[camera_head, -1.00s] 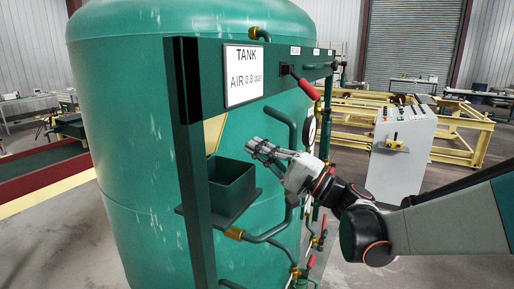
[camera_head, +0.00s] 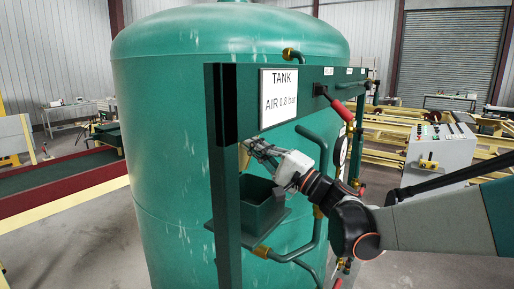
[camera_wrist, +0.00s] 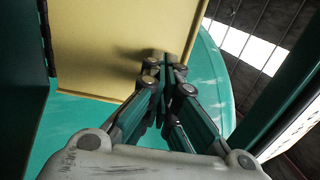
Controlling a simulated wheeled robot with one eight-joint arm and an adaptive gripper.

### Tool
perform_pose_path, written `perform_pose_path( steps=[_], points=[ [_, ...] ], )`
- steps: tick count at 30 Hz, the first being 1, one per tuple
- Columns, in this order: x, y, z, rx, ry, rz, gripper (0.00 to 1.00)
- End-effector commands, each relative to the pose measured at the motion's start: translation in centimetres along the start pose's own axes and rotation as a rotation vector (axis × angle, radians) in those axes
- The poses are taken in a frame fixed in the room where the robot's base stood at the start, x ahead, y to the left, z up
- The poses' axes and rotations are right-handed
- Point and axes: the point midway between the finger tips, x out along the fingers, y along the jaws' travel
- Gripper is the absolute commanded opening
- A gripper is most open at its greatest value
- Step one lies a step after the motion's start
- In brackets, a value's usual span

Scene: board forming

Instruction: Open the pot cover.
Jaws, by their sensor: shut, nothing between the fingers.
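The pot is an open-topped dark green box (camera_head: 262,205) on a small shelf of the green frame. Its cover appears to be the beige panel (camera_head: 243,158), raised behind and above the box; only a sliver shows in the head view. In the wrist view the cover (camera_wrist: 105,45) fills the upper left, with a dark hinge-like strip at its left. My gripper (camera_head: 252,147) is above the box, beside the cover. Its fingers (camera_wrist: 164,62) are shut and empty, with the tips at the cover's lower right edge. I cannot tell whether they touch.
A large green tank (camera_head: 165,130) stands behind the frame. The frame carries a white TANK sign (camera_head: 279,98), a red-handled lever (camera_head: 342,108) and bent green pipes (camera_head: 318,150) right of the box. A grey control console (camera_head: 440,155) stands farther right.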

Motion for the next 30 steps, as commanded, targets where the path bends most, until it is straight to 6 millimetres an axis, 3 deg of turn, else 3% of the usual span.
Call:
perform_pose_path(
  steps=[7,14,19,30],
  points=[
    [0.9,-0.5,0.1,0.000,-0.002,0.055,0.00],
    [3.4,-0.9,0.1,0.000,-0.002,0.216,0.00],
    [5.5,-0.2,0.1,0.001,-0.002,0.222,0.00],
    [5.8,-0.3,0.0,0.000,0.000,0.220,0.00]
  ],
)
